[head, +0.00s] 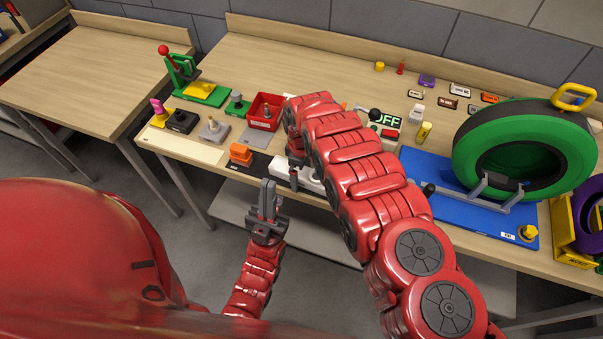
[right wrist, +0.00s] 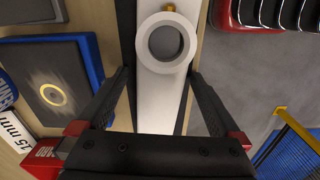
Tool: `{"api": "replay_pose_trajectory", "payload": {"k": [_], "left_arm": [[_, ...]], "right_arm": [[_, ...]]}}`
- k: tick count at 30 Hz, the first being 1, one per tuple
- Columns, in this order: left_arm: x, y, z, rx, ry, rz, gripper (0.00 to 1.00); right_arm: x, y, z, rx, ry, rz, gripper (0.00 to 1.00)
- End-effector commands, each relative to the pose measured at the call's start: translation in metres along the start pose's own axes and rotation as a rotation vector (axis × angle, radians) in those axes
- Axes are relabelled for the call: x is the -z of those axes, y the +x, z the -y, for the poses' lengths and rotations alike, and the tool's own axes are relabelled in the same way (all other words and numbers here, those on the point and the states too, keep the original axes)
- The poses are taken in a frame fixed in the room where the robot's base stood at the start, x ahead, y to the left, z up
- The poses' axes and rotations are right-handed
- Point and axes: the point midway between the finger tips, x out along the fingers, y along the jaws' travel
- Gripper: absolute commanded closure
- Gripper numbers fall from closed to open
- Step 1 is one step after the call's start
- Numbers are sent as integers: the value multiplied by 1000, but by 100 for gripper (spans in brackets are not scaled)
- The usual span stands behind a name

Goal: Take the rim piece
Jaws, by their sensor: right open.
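A pale ring (right wrist: 165,42) lies on a long white bar or holder (right wrist: 160,100) in the right wrist view; I take it to be the rim piece but cannot be sure. In the head view a white piece (head: 312,180) shows at the table's front edge, partly hidden by my right arm. My right gripper (right wrist: 160,76) is open, its fingers on either side of the white bar, with the ring just beyond the fingertips. It holds nothing. My left gripper (head: 267,190) points up in front of the table, empty, its fingers close together.
A green-and-black tyre (head: 470,150) stands on a blue base (head: 420,172) at the right. A red bin (head: 264,112), an orange block (head: 241,153) and a green press (head: 197,92) stand at the left. The table's back middle (head: 300,65) is clear.

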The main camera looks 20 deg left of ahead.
Motion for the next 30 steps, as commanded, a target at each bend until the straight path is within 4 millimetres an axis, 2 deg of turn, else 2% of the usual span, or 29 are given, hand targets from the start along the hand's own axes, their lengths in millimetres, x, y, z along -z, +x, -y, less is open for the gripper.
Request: {"api": "replay_pose_trajectory", "payload": {"k": [4,20,21,30], "left_arm": [[0,0,0,0,0,0,100],[0,0,0,0,0,0,100],[0,0,0,0,0,0,100],[0,0,0,0,0,0,100]], "right_arm": [[0,0,0,0,0,0,2],[0,0,0,1,1,0,97],[0,0,0,1,1,0,100],[0,-1,0,0,1,0,100]]}}
